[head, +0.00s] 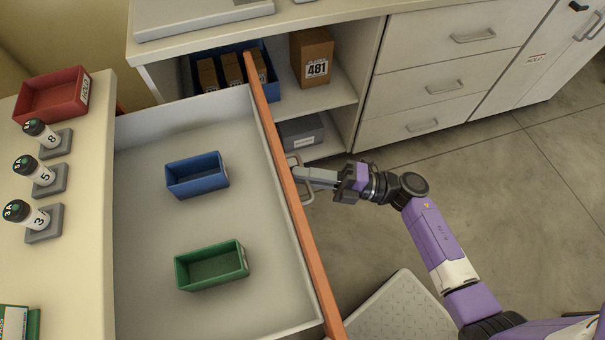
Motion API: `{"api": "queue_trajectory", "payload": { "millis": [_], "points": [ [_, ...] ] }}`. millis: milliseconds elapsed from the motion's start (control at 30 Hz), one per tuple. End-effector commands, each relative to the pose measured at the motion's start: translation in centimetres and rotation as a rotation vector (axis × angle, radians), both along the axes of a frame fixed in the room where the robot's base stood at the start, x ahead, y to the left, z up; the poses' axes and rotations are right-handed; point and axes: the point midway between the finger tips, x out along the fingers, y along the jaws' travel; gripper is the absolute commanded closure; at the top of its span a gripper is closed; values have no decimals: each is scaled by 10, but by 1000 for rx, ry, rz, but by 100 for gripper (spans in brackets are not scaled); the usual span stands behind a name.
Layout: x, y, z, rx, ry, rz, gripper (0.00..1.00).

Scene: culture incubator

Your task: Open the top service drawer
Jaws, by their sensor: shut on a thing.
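The service drawer (210,120) is pulled far out from under the left counter. Its inside is in full view. Its orange-brown front panel (283,180) runs along the right side. A metal bar handle (306,193) sits on the outer face of that panel. My gripper (300,178) reaches in from the right and is shut on the handle. The fingers partly hide the handle. A blue bin (197,175) and a green bin (211,265) stand apart on the drawer floor, both empty.
The left counter (75,270) carries a red tray (52,95) and several numbered bottles on grey stands. A shelf unit with boxes (312,57) stands behind the drawer front. A grey textured step (397,312) lies on the floor below my arm. Open floor (500,200) spreads to the right.

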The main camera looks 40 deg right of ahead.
Motion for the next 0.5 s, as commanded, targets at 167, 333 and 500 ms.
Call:
{"api": "queue_trajectory", "payload": {
  "millis": [167, 333, 500],
  "points": [
    [0, 0, -1, -1, 2, -1, 80],
    [0, 0, -1, -1, 1, -1, 80],
    [-3, -4, -2, -1, 1, -2, 80]
  ]
}}
